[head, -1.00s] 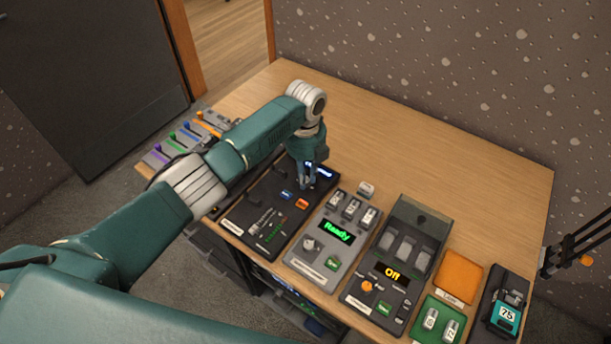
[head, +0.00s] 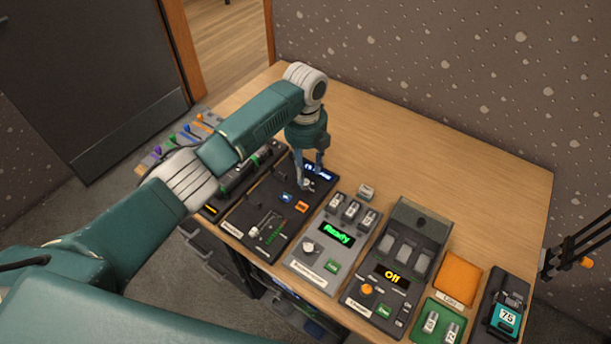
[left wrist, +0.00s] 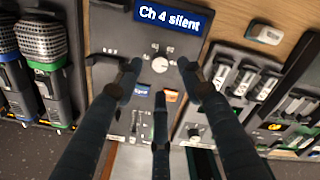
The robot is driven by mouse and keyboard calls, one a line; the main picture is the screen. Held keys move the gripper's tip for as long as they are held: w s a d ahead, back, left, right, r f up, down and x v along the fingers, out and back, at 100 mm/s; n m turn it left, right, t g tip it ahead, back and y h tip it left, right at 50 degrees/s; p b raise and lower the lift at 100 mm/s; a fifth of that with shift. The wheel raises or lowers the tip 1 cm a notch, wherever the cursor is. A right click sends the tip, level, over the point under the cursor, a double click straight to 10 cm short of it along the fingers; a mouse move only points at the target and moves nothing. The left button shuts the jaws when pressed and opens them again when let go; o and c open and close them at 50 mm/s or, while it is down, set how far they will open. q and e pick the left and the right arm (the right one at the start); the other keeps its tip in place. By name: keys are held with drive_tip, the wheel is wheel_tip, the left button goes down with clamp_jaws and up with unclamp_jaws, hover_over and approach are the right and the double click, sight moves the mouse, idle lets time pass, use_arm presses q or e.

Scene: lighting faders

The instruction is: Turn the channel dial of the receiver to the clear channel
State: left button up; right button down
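The receiver is a dark panel (head: 250,215) with a lit blue display (head: 320,172) at its far end. In the left wrist view the display (left wrist: 167,18) reads "Ch 4 silent". The round pale channel dial (left wrist: 160,62) sits just below it, with small marks around it. My left gripper (head: 310,176) is over the far part of the receiver. Its dark fingers (left wrist: 160,75) are spread apart around the dial in the wrist view, holding nothing; I cannot tell whether any touches it.
Microphones (left wrist: 42,50) lie in a rack just left of the receiver. To its right stand a grey "Ready" unit (head: 306,262), a dark "Off" unit (head: 358,300) and an orange pad (head: 460,272). The table's back (head: 420,160) is clear. A black object with orange (head: 570,258) is at the right edge.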

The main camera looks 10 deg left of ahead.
sight(305, 181)
use_arm(q)
wheel_tip(305, 181, up, 7)
drive_tip(key=shift+r, duration=0.15)
idle(0.6)
